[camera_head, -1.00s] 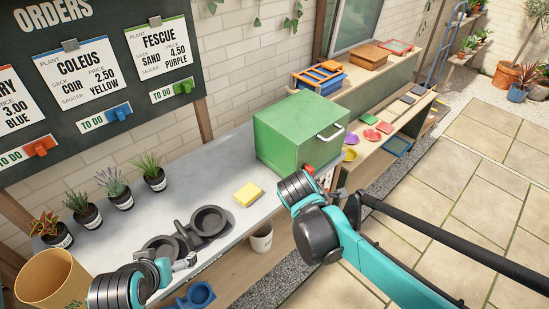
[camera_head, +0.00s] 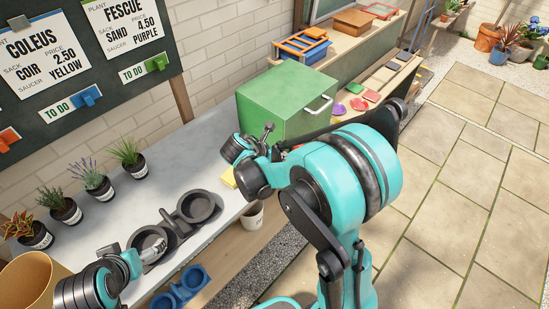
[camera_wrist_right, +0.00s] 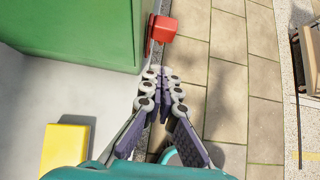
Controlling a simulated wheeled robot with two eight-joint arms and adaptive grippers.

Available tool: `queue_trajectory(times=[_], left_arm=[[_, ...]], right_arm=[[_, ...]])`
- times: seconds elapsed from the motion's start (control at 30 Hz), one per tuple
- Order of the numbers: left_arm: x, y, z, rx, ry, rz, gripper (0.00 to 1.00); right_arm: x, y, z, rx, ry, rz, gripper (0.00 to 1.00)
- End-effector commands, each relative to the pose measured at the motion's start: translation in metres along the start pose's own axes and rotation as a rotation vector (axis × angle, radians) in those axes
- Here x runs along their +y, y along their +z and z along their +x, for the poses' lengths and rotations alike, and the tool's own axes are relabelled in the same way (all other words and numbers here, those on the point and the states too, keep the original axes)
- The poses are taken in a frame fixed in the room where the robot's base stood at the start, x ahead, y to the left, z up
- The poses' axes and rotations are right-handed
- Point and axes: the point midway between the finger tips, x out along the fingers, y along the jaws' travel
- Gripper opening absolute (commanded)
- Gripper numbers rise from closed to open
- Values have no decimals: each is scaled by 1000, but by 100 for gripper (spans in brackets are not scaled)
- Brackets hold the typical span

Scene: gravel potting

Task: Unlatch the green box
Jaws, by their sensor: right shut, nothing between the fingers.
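The green box (camera_head: 282,101) stands on the grey counter with a pale handle (camera_head: 319,105) on its front; it also fills the upper left of the right wrist view (camera_wrist_right: 75,32). A red latch piece (camera_wrist_right: 163,28) sticks out by the box's front edge in that view; my arm hides it in the head view. My right gripper (camera_wrist_right: 160,75) is shut and empty, its tips just short of the red piece and apart from it. In the head view, the right gripper (camera_head: 268,130) is by the box's near side. My left gripper (camera_head: 148,252) is over the dark saucers, its fingers unclear.
A yellow sponge-like block (camera_wrist_right: 64,150) lies on the counter near my right gripper. Dark round saucers (camera_head: 198,207) and several potted plants (camera_head: 94,181) stand to the left. A white pot (camera_head: 253,215) is below the counter edge. The paved floor on the right is clear.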

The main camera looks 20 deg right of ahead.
Motion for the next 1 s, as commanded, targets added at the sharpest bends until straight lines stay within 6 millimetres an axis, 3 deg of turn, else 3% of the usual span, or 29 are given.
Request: queue_trajectory(times=[0.07,0.3,0.77,1.0], left_arm=[[0,5,7,0,0,0,100],[0,9,13,0,0,0,100],[0,9,12,0,0,0,100],[0,-5,-6,0,0,0,100]], right_arm=[[0,0,18,0,-2,3,0],[0,24,36,-1,-1,2,0],[0,30,38,4,0,2,0],[-1,49,44,136,-3,6,0]])
